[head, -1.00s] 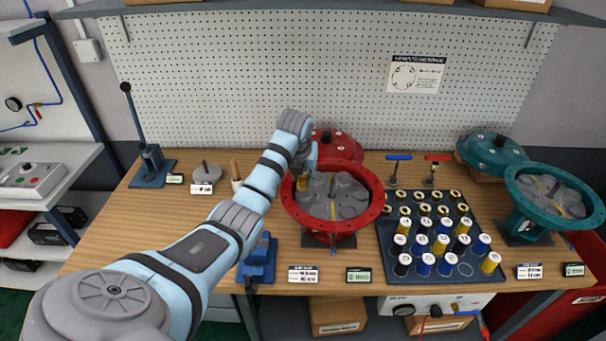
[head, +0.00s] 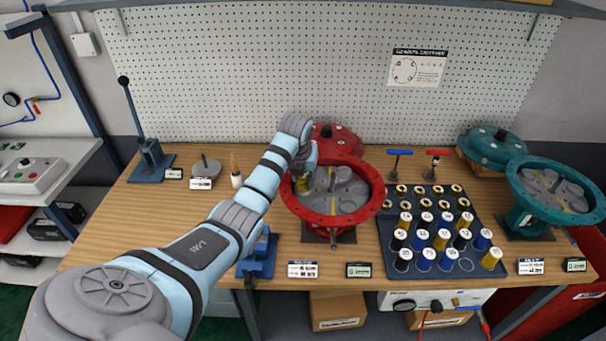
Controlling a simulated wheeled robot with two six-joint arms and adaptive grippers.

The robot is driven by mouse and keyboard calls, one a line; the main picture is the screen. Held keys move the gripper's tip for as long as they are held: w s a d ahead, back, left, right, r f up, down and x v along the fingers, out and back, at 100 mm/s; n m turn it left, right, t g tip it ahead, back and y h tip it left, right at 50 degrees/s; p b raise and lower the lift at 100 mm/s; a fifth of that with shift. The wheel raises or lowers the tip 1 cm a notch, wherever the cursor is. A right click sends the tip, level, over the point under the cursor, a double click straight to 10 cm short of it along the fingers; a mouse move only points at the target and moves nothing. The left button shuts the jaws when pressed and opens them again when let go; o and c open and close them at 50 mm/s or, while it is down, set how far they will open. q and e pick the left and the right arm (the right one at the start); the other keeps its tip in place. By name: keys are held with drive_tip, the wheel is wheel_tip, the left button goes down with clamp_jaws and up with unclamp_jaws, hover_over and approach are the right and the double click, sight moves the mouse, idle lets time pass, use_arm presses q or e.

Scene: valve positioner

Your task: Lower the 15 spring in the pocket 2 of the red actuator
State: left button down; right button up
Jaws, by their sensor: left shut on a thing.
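The red actuator (head: 330,221) stands open in the middle of the bench, with a grey pocketed plate (head: 340,196) inside its red rim. My left gripper (head: 304,178) is over the left part of the bowl, shut on a yellow spring (head: 301,186). The spring is at the left inside edge of the bowl, and its number is hidden. I cannot tell whether its lower end touches the plate or sits in a pocket. The pocket numbers are too small to read. My right gripper is not in view.
A dark tray (head: 391,262) to the right holds several numbered springs and brass-coloured rings. A teal actuator (head: 519,183) stands at the far right. The red cover (head: 337,143) is behind the bowl. A blue vise (head: 257,262) stands front left of the bowl.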

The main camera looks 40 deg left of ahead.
use_arm(q)
drive_tip(key=shift+f, duration=0.25)
drive_tip(key=c, duration=1.2)
unclamp_jaws()
drive_tip(key=shift+o, duration=0.2)
drive_tip(key=v, duration=0.7)
drive_tip(key=shift+s+r, duration=0.15)
drive_tip(key=shift+r, duration=0.1)
